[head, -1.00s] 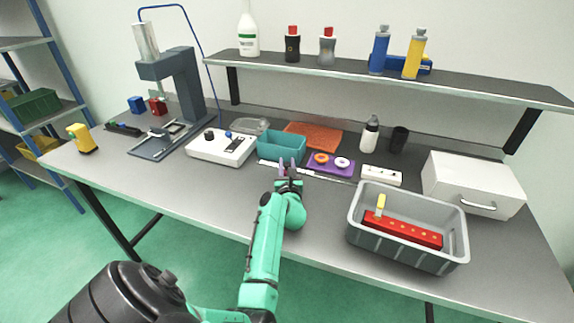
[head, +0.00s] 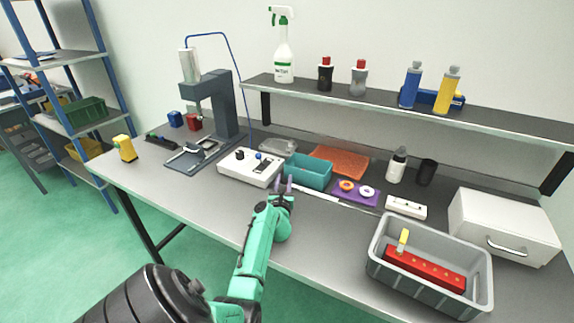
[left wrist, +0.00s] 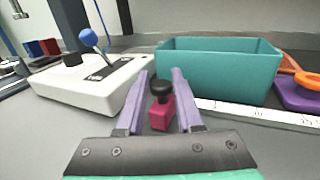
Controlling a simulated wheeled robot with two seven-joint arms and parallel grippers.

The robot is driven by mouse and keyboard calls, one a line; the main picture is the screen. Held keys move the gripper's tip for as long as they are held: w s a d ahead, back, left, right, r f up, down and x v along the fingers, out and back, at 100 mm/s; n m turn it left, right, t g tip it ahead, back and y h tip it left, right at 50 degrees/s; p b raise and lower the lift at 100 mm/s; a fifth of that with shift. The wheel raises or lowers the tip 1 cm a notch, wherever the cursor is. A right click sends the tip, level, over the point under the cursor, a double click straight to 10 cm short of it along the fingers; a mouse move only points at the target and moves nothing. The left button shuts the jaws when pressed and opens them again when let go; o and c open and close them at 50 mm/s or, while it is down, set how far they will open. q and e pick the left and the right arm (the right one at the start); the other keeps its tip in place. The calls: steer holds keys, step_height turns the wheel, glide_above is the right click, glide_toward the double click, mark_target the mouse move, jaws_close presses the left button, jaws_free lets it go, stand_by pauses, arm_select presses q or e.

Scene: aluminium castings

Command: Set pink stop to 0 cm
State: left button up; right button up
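The pink stop (left wrist: 160,113), a small magenta block with a black knob on top, stands between the fingers of my left gripper (left wrist: 157,90) in the left wrist view. The fingers are open, with a gap on each side of the stop. In the head view my left gripper (head: 284,187) is at the left end of the white ruler (head: 322,195), and I cannot make out the stop there. In the left wrist view the ruler (left wrist: 255,112) runs off to the right, with its left end hidden by the right finger. My right gripper is out of view.
A white control box (head: 247,167) with a blue-knobbed lever is left of the gripper. A teal bin (head: 309,172) stands just behind the ruler. A purple holder (head: 352,198) with rings lies to the right. A grey crate (head: 382,277) is farther right.

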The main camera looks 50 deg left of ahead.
arm_select(q)
steer(key=shift+o, duration=1.4)
steer(key=shift+a, duration=0.25)
steer(key=shift+a+f, duration=0.15)
steer(key=shift+s+d, duration=0.1)
steer(key=shift+d, duration=0.15)
steer(key=p+v, duration=0.1)
steer(key=v, duration=0.5)
steer(key=shift+s, duration=0.15)
steer(key=v, duration=0.8)
